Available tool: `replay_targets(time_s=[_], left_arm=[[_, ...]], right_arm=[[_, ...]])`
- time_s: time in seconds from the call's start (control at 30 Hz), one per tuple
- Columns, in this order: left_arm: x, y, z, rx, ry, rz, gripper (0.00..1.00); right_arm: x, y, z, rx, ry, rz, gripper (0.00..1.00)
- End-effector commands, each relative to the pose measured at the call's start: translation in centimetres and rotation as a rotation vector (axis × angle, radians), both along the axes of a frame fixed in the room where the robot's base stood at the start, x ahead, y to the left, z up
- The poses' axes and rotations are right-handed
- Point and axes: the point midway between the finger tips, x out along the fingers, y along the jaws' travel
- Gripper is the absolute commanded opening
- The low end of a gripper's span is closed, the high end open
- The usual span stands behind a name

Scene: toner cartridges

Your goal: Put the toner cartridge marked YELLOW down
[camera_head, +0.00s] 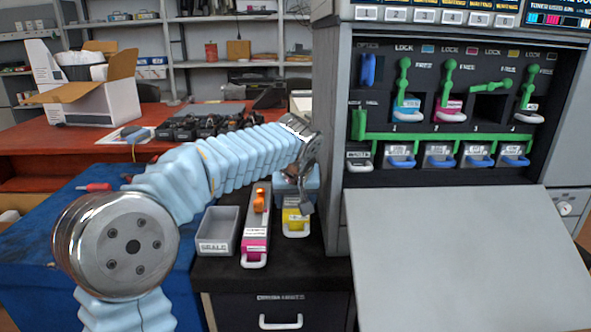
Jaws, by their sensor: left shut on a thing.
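The toner cartridge marked by a yellow label (296,217) is at the right side of the dark cabinet top, close to the printer, its white handle toward me. My left gripper (299,190) comes down over it from above and is shut on it. The gripper and wrist cover its rear part. I cannot tell whether its underside touches the cabinet top (290,262). My right gripper is not in view.
A magenta-labelled cartridge (257,243) with an orange part lies just left of it, then a grey SEALS tray (217,232). At right is the open printer (333,120); its third bay (489,107) looks empty. Its lowered door (450,255) juts forward. An open carton (105,102) stands behind.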

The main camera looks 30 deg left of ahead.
Motion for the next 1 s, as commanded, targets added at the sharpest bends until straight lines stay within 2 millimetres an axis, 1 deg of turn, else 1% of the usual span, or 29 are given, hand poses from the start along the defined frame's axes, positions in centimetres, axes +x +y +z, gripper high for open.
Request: replay_targets(time_s=[0.03, 0.17, 0.27, 0.47, 0.63, 0.77, 1.0], left_arm=[[-0.1, 0.0, -0.2, -0.002, -0.004, -0.001, 0.00], [-0.2, -0.1, -1.3, -0.005, -0.005, -0.004, 0.00], [-0.2, -0.1, -2.1, -0.004, -0.005, -0.003, 0.00], [-0.2, -0.1, -4.4, -0.004, -0.004, -0.003, 0.00], [-0.2, -0.1, -6.1, -0.004, -0.005, -0.003, 0.00], [-0.2, -0.1, -6.6, -0.004, -0.005, -0.003, 0.00], [-0.2, -0.1, -6.5, -0.004, -0.005, -0.003, 0.00]], right_arm=[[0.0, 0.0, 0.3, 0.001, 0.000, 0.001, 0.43], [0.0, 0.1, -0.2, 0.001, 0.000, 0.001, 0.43], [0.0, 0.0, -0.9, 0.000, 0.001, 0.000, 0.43], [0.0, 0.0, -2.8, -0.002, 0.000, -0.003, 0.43], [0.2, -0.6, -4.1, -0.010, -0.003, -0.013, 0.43], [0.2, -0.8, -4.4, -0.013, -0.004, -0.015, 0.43], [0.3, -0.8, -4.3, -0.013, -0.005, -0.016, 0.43]])
